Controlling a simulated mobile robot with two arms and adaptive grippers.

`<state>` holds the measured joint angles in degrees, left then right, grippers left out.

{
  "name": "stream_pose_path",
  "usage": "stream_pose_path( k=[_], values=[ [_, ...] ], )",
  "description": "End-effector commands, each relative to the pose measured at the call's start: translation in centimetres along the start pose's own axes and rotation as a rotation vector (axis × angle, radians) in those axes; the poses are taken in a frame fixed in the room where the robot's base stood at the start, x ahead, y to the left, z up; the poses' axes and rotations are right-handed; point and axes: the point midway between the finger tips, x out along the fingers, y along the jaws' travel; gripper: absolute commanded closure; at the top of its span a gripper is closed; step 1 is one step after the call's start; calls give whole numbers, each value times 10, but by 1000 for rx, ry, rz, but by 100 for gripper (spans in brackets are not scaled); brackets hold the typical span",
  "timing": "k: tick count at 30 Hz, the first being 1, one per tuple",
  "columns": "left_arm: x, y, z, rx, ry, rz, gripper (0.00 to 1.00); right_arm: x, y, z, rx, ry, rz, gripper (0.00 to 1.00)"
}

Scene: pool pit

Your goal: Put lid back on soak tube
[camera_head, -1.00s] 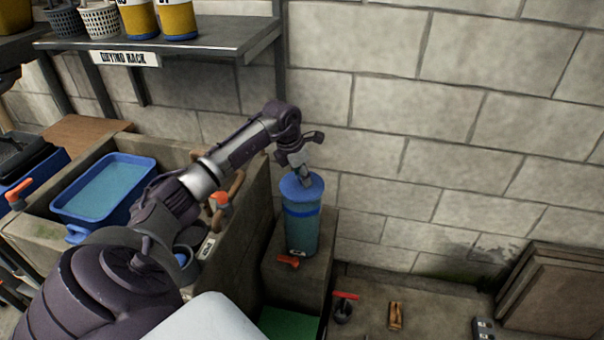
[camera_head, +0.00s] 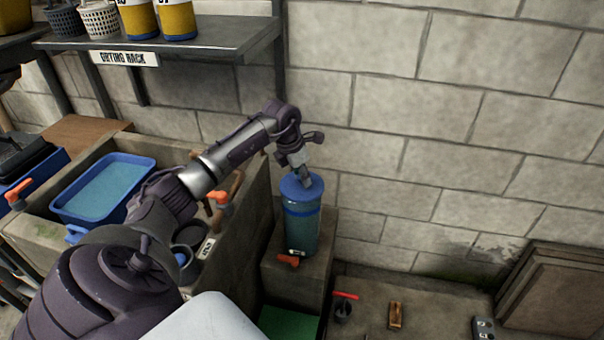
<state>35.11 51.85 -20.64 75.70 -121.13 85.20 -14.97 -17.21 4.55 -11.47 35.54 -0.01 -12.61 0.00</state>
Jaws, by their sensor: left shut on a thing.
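The soak tube (camera_head: 303,232) is a tall translucent blue cylinder with a darker blue band, standing upright on a concrete block. Its round blue lid (camera_head: 292,188) is at the tube's top and looks level with it. I cannot tell whether it is fully seated. My left gripper (camera_head: 304,181) points down from above and is shut on the lid; its fingertips cover part of the lid's top. My right gripper is not in view.
A concrete sink with a blue water tub (camera_head: 105,190) stands left of the tube. A metal shelf (camera_head: 170,42) with pots and yellow containers hangs above left. The block wall is close behind.

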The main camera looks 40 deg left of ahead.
Motion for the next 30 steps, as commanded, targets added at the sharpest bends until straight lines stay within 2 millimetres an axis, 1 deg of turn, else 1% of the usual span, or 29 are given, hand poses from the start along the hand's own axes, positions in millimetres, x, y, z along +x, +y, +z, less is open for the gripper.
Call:
stream_pose_path(
  k=[27,28,30],
  values=[
    [2,0,0,-1,-1,0,100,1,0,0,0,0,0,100],
    [2,0,0,-1,-1,0,70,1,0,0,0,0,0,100],
    [2,0,0,-1,-1,0,58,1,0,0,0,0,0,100]
  ],
)
